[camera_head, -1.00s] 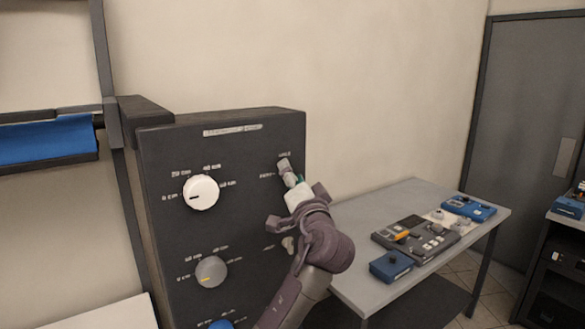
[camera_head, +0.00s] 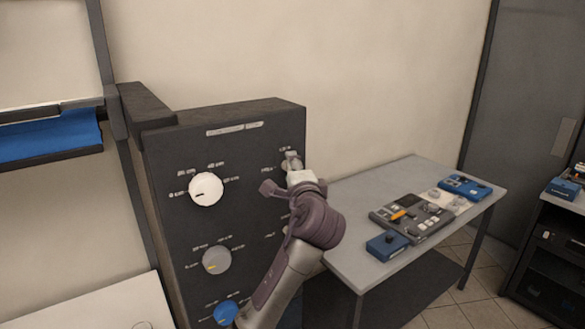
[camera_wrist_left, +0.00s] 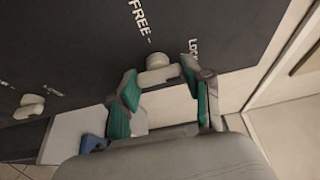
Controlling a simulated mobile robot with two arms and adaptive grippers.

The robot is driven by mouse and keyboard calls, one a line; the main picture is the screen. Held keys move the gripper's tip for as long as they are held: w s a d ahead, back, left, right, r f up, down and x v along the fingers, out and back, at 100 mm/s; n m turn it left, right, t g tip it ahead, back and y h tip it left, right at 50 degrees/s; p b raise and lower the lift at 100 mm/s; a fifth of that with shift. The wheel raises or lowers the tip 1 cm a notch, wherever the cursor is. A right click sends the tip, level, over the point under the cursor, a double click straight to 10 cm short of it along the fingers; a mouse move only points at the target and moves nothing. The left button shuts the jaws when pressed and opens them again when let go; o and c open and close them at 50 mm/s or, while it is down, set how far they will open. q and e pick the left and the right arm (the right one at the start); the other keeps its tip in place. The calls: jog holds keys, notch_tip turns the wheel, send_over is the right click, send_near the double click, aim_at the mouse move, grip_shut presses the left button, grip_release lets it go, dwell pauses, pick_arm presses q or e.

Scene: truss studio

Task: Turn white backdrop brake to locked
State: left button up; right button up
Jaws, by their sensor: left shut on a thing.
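The white backdrop brake is a pale lever with a round hub (camera_wrist_left: 157,61) on the dark panel, between the printed words FREE and LOCK, the latter partly covered. In the head view its lever (camera_head: 291,157) shows at the panel's upper right, just past my fingers. My left gripper (camera_wrist_left: 160,88) has its green-padded fingers on either side of the pale lever and is shut on it. The same gripper (camera_head: 296,170) reaches up to the panel in the head view. The exact lever angle is hard to tell. My right gripper is not in view.
The dark panel (camera_head: 165,160) also carries a white dial (camera_head: 205,189), a grey dial (camera_head: 216,260) and a blue dial (camera_head: 226,312). A second pale lever (camera_wrist_left: 30,106) sits apart in the wrist view. A grey table (camera_head: 345,215) with control boxes stands right of the panel.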

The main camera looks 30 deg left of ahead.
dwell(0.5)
pick_arm(q)
jog(key=o, duration=1.2)
jog(key=shift+c, duration=0.2)
jog(key=v, duration=1.2)
